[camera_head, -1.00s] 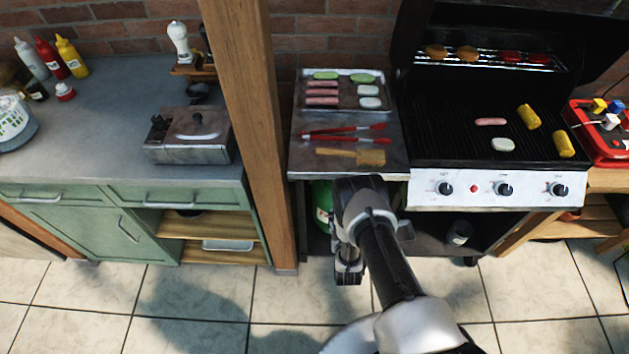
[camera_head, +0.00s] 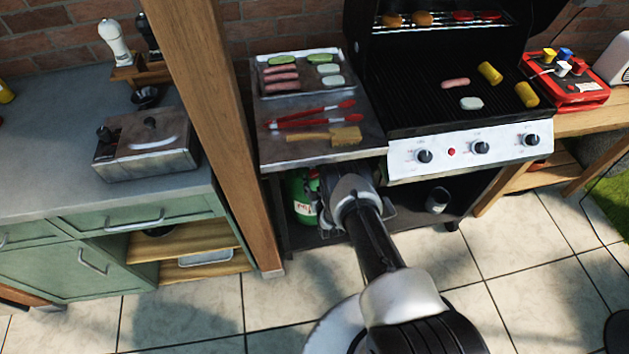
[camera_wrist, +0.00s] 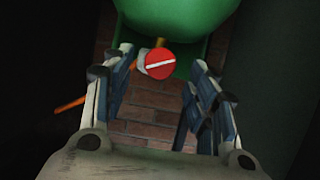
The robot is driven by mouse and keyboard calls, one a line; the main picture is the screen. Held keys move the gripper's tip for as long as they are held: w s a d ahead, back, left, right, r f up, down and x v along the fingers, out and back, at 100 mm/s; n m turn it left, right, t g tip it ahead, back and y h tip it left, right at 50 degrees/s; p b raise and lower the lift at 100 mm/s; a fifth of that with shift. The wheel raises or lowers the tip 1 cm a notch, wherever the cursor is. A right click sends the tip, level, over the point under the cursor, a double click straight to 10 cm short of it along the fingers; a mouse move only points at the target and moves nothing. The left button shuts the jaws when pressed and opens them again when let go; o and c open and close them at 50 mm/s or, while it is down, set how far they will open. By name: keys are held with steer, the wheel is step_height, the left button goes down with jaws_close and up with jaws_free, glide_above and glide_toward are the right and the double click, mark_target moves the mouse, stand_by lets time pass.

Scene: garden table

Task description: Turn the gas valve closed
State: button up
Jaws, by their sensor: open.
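The gas valve (camera_wrist: 159,63) is a round red knob with a white bar, on the green gas bottle (camera_wrist: 175,18) in the wrist view. The white bar lies nearly level, slightly tilted. My gripper (camera_wrist: 163,75) is open, with one finger on each side of the valve and nothing held. I cannot tell whether the fingers reach as far as the knob. In the head view the green bottle (camera_head: 304,200) stands in the shelf space under the grill's side table. My arm hides part of it, and the valve is not visible there.
An orange hose (camera_wrist: 70,104) runs left from the valve. The side table (camera_head: 275,157) above carries a food tray, tongs and a brush. A wooden post (camera_head: 215,130) stands left of the bottle. A dark can (camera_head: 437,199) stands on the lower shelf to the right.

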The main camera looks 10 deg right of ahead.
mark_target(314, 176)
steer(key=shift+b+x, duration=0.75)
steer(key=shift+x, duration=1.25)
steer(key=shift+c, duration=0.4)
